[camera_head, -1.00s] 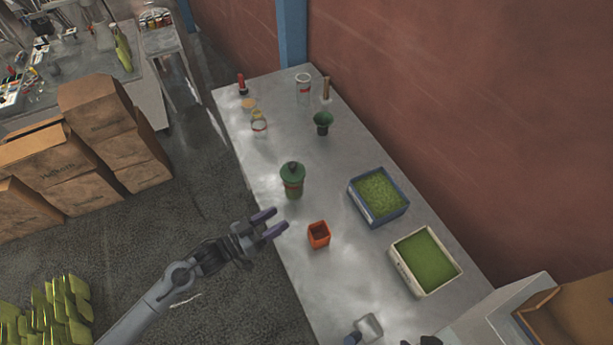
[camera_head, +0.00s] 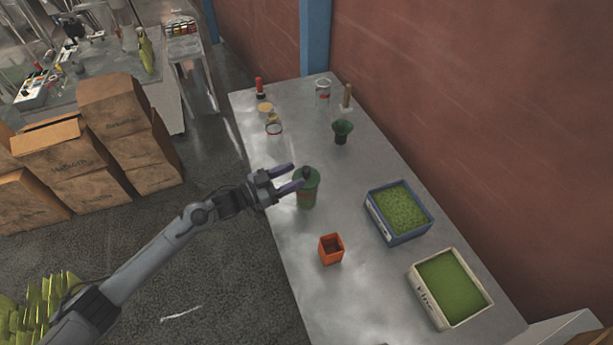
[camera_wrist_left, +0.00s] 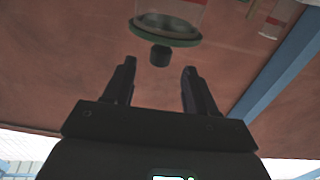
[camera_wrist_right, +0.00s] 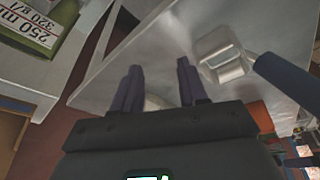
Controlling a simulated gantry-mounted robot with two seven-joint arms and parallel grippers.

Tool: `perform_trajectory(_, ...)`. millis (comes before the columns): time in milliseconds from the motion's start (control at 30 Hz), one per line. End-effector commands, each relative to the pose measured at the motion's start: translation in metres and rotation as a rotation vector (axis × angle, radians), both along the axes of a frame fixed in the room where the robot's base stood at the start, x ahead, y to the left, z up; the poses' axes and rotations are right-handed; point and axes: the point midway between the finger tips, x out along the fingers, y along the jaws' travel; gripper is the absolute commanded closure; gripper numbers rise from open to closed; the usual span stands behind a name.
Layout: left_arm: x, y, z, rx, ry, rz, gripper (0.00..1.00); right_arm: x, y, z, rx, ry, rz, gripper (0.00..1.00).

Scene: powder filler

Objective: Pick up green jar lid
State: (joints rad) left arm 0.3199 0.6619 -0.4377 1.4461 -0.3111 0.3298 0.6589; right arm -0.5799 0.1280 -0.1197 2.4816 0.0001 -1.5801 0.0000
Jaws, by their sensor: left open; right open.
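The green jar lid (camera_head: 312,180) sits on the jar (camera_head: 307,199) near the left edge of the metal table and has a dark knob (camera_head: 307,170) on top. My left gripper (camera_head: 297,175) is open, with its fingers reaching the lid's left side near knob height. In the left wrist view the lid (camera_wrist_left: 185,41) and its knob (camera_wrist_left: 160,56) lie beyond the open, empty fingertips (camera_wrist_left: 159,68). The knob looks just ahead of the gap, not gripped. My right gripper (camera_wrist_right: 160,68) is open and empty in the right wrist view, and out of the head view.
An orange square cup (camera_head: 331,250) stands in front of the jar. A blue-rimmed tray (camera_head: 403,240) and a white tray (camera_head: 464,320) of green material are to the right. A green funnel-like cup (camera_head: 342,130) stands behind. A metal scoop (camera_wrist_right: 224,54) lies near my right gripper.

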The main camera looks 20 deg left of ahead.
Motion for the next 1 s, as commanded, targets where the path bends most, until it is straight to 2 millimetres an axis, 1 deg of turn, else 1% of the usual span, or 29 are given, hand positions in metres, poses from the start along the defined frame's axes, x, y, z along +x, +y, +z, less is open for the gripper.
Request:
perform_trajectory(133, 0.008, -0.008, -0.001, -0.002, 0.001, 0.000, 0.43, 0.000, 0.001, 0.001, 0.002, 0.000, -0.001, 0.57)
perform_trajectory(300, 0.026, -0.022, -0.004, -0.002, -0.001, 0.000, 0.43, 0.000, 0.002, 0.004, 0.007, 0.001, -0.004, 0.57)
perform_trajectory(433, 0.036, -0.030, -0.005, -0.002, -0.001, 0.001, 0.43, 0.000, 0.002, 0.004, 0.010, 0.002, -0.006, 0.57)
perform_trajectory(533, 0.039, -0.033, -0.005, -0.001, 0.001, 0.001, 0.43, 0.000, 0.003, 0.004, 0.012, 0.002, -0.007, 0.57)
perform_trajectory(767, 0.040, -0.034, -0.006, -0.001, 0.001, 0.000, 0.43, 0.000, 0.003, 0.004, 0.011, 0.003, -0.007, 0.57)
perform_trajectory(800, 0.039, -0.034, -0.006, -0.001, 0.001, 0.000, 0.46, 0.000, 0.003, 0.004, 0.011, 0.003, -0.007, 0.57)
perform_trajectory(867, 0.039, -0.034, -0.006, -0.001, 0.001, 0.000, 0.56, 0.000, 0.003, 0.003, 0.011, 0.003, -0.007, 0.57)
perform_trajectory(1000, 0.039, -0.034, -0.006, -0.001, 0.001, 0.000, 0.77, 0.000, 0.002, 0.003, 0.010, 0.002, -0.006, 0.57)
